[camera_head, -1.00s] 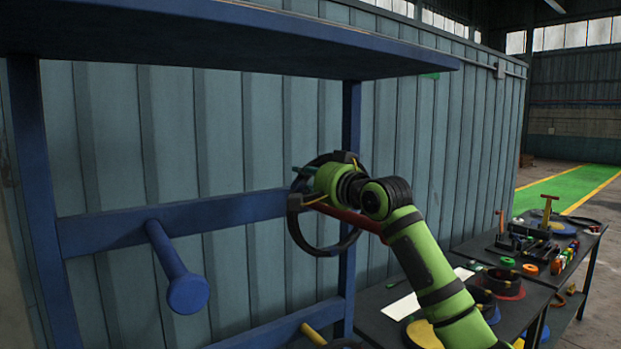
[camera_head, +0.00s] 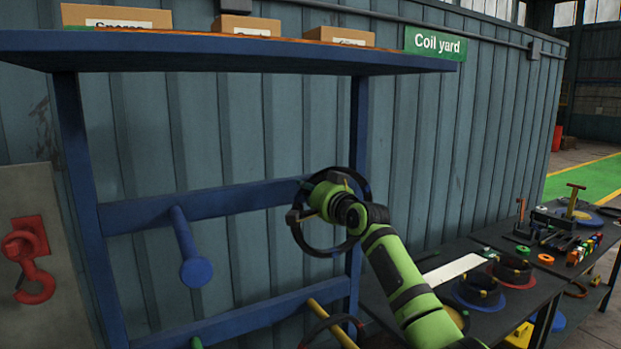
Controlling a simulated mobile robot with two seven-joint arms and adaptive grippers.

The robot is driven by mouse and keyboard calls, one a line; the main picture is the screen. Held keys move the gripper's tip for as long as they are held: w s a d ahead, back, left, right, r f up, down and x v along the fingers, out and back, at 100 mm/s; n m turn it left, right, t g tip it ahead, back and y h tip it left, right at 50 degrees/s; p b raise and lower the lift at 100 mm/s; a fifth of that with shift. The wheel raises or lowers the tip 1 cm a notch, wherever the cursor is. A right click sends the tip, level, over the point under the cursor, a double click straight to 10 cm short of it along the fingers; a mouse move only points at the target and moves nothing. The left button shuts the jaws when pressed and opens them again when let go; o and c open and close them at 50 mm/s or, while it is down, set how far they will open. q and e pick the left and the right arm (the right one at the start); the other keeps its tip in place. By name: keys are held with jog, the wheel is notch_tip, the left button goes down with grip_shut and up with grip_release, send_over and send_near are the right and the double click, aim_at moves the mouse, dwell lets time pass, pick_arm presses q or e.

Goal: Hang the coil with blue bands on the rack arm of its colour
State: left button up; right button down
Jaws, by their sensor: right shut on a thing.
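My right gripper (camera_head: 310,203) is shut on a dark coil (camera_head: 322,250), a thin black ring held upright in front of the rack's right post. Small blue bands show on its upper part; the gripper hides some of the ring. The blue rack arm (camera_head: 196,270) sticks out from the blue rack's middle rail (camera_head: 150,213), to the left of the coil and clear of it. It is bare, with a round end disc. A yellow rack arm (camera_head: 329,321) shows lower down, with a dark ring (camera_head: 311,331) around or beside it. My left gripper is out of view.
A shelf (camera_head: 230,55) with several boxes overhangs the rack. A red hook (camera_head: 30,262) is at the far left. A dark table (camera_head: 522,300) with coils and tools stands at the right. Open space lies between the held coil and the blue arm.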

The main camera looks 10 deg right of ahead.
jog(key=shift+s+d, duration=0.1)
jog(key=shift+s, duration=0.2)
pick_arm(q)
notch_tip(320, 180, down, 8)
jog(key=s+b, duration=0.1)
jog(key=b, duration=0.7)
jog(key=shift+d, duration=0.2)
pick_arm(e)
jog(key=v, duration=3)
jog(key=shift+r, duration=0.55)
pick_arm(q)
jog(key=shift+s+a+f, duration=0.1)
pick_arm(e)
jog(key=shift+s, duration=0.15)
